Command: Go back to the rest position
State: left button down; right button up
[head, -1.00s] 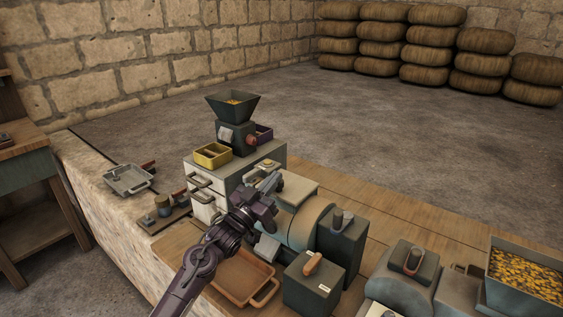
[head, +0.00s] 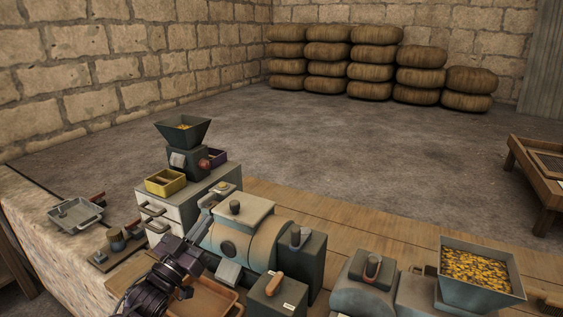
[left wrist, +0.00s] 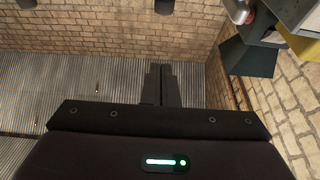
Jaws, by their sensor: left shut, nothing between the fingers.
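My left gripper (head: 205,208) is in the lower left of the head view, its arm coming in from the bottom edge. It is beside the drum-shaped engine housing (head: 245,240), in front of the grey cabinet; whether it touches anything cannot be told. In the left wrist view the two dark fingers (left wrist: 161,84) are together with nothing between them. My right gripper is out of both views.
A grey cabinet with drawers (head: 163,217) carries a hopper mill (head: 183,132) and a yellow box (head: 165,182). A brown tray (head: 215,300) lies near my arm. A hopper of yellow grain (head: 482,292) stands at right. Stacked sacks (head: 375,72) are at the back; the floor between is clear.

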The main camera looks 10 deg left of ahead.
pick_arm(q)
jog(key=s+d+f+n+g+y, duration=0.1)
jog(key=s+d+f+g+y, duration=0.15)
jog(key=s+f+g, duration=0.35)
jog(key=s+d+f+n+g+y, duration=0.1)
jog(key=s+d+f+g+y, duration=0.15)
jog(key=f, duration=0.55)
jog(key=s+d+f+g+y, duration=0.1)
jog(key=s+f+g, duration=0.25)
jog(key=s, duration=0.65)
jog(key=s+d+f+g+y, duration=0.15)
jog(key=s+g, duration=0.35)
jog(key=s, duration=0.5)
notch_tip(320, 180, down, 28)
jog(key=s+g, duration=0.1)
jog(key=g, duration=0.1)
jog(key=s+a+f, duration=0.2)
jog(key=s+f, duration=0.8)
jog(key=s+a+f, duration=0.2)
jog(key=s+f, duration=0.8)
jog(key=shift+s+a+f+m+g, duration=0.25)
jog(key=shift+s+a+m+g, duration=0.05)
jog(key=shift+s+g, duration=0.1)
